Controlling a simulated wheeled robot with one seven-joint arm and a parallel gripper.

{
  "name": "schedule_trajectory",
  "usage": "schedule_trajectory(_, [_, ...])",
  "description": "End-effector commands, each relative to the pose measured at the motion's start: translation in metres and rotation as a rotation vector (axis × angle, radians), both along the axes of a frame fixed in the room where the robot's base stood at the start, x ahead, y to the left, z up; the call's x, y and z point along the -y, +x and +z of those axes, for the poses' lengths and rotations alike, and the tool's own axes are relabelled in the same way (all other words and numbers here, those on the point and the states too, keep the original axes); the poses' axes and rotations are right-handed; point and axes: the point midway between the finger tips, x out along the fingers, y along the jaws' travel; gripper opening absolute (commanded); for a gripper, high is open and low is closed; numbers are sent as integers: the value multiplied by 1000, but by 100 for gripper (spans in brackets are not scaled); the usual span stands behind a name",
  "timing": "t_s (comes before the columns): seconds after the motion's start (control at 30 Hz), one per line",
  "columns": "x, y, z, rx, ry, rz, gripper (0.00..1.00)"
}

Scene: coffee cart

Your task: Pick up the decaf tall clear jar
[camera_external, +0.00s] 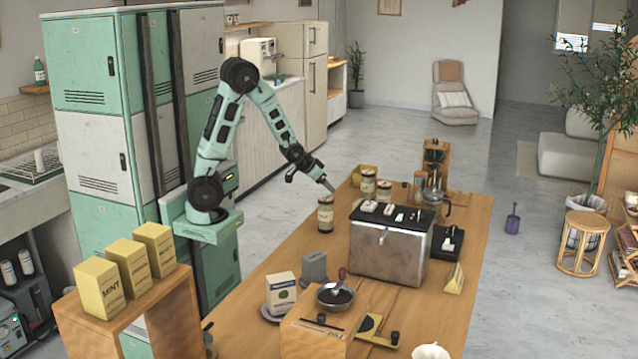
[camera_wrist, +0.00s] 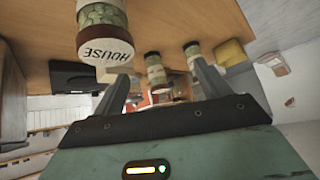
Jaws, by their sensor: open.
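Several clear jars with dark lids stand on the wooden table. The closest jar (camera_external: 325,213) is below my gripper (camera_external: 324,183). In the wrist view, which is tipped over, a jar with HOUSE on its lid (camera_wrist: 108,45) is large at the upper left, near the left finger. Two other jars stand farther back, one (camera_external: 367,181) and another (camera_external: 384,190). They also show in the wrist view, one in the middle (camera_wrist: 155,72) and one to its right (camera_wrist: 193,55). I cannot read which is decaf. My gripper (camera_wrist: 163,82) is open, with nothing between its fingers.
A metal box (camera_external: 388,252) with a black top stands right of the closest jar. A yellow container (camera_external: 364,174) is behind the jars, and a coffee maker (camera_external: 435,165) is at the table's far end. A bowl (camera_external: 335,297) and cartons are near the front.

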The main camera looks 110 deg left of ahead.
Motion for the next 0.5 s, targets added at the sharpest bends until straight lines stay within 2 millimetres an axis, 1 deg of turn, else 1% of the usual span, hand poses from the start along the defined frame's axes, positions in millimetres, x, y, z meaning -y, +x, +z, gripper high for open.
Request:
schedule_trajectory(0.03, [-19, 3, -19, 40, 48, 15, 76])
schedule_trajectory(0.2, [-81, 13, -45, 217, 252, 43, 76])
schedule_trajectory(0.3, [-110, 13, -57, 322, 367, 50, 76])
schedule_trajectory(0.4, [-130, 9, -66, 409, 465, 53, 76])
schedule_trajectory(0.5, [-142, 5, -70, 477, 537, 51, 76])
